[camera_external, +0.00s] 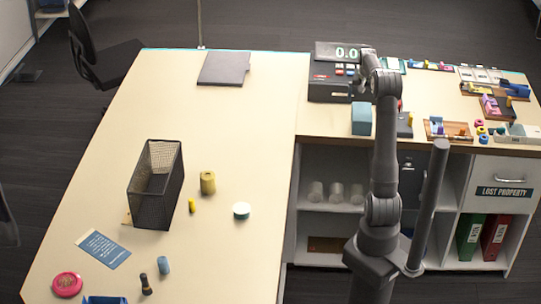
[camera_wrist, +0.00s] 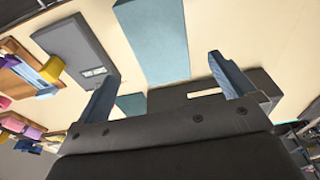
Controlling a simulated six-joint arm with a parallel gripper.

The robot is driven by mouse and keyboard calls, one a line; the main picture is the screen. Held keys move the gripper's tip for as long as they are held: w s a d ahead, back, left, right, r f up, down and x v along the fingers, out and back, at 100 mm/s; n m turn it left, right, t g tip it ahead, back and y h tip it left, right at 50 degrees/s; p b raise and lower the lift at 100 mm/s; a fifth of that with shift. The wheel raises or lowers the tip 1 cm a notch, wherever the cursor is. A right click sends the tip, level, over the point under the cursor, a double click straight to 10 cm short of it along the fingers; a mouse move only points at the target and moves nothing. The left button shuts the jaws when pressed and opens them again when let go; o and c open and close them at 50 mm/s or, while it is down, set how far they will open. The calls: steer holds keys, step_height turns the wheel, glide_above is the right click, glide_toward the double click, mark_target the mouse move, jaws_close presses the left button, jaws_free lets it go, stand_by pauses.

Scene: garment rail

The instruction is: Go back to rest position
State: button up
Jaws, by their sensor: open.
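My gripper (camera_wrist: 162,68) is open in the wrist view, with its two blue-grey fingers apart and nothing held between them. A light blue block (camera_wrist: 152,38) lies below and beyond the gap. In the external view my arm rises over the right-hand counter, with its wrist end beside the black device with a green display (camera_external: 335,54). The fingers cannot be made out there. The blue block (camera_external: 361,119) stands near the counter's front edge, just left of my upper arm. A grey flat device (camera_wrist: 75,48) lies left of the block in the wrist view.
Small colourful items crowd the right counter. The left table's middle is mostly clear.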

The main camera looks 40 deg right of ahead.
mark_target(362, 111)
steer(key=shift+f, duration=0.1)
steer(key=f, duration=0.4)
steer(key=w+d+f, duration=0.1)
steer(key=f, duration=0.7)
steer(key=shift+w+d, duration=0.15)
steer(key=shift+r, duration=1.9)
